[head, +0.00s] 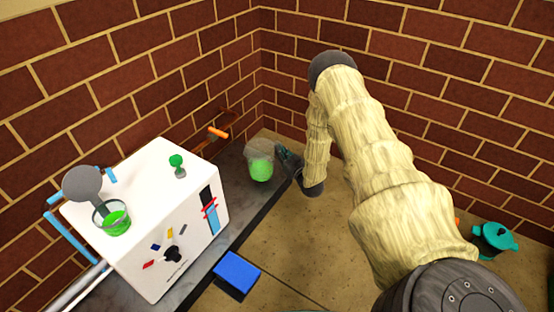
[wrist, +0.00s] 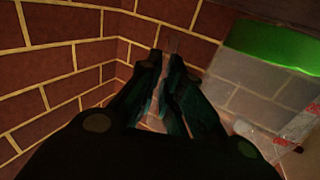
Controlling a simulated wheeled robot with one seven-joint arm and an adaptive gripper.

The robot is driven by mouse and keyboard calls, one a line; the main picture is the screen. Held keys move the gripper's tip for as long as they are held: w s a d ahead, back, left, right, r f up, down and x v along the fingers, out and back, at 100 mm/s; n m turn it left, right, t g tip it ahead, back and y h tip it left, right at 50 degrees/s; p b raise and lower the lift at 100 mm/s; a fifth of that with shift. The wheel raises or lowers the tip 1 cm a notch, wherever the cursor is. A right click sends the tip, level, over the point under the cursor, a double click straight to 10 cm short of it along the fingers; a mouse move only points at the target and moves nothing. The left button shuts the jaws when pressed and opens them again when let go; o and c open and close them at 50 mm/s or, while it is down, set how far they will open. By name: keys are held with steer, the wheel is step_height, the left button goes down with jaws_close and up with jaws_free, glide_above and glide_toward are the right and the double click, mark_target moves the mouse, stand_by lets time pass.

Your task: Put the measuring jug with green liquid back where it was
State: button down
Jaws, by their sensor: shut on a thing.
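The clear measuring jug with green liquid (head: 260,160) is at the far end of the dark grey counter strip, near the corner of the brick walls. It looks roughly upright. I cannot tell whether its base touches the counter. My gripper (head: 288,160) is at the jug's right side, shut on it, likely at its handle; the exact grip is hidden. In the wrist view the dark fingers (wrist: 168,85) converge at the middle. The jug's green liquid (wrist: 270,42) and clear wall with red marks fill the right side there.
A white machine (head: 160,262) with an open cup of green liquid (head: 112,222) stands at left. A blue block (head: 237,270) lies in front. An orange-handled tool (head: 217,132) is behind. A teal lidded pot (head: 494,240) is at right. The tan surface between is mostly clear.

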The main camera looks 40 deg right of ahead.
steer(key=shift+w+d+f+b, duration=0.2)
steer(key=shift+w+f+b, duration=0.4)
steer(key=shift+f+b, duration=0.3)
steer(key=shift+w+d+f+b, duration=0.15)
steer(key=shift+w+f+b, duration=0.4)
steer(key=shift+f+b, duration=0.3)
steer(key=shift+f, duration=0.2)
steer(key=c, duration=1.6)
jaws_free()
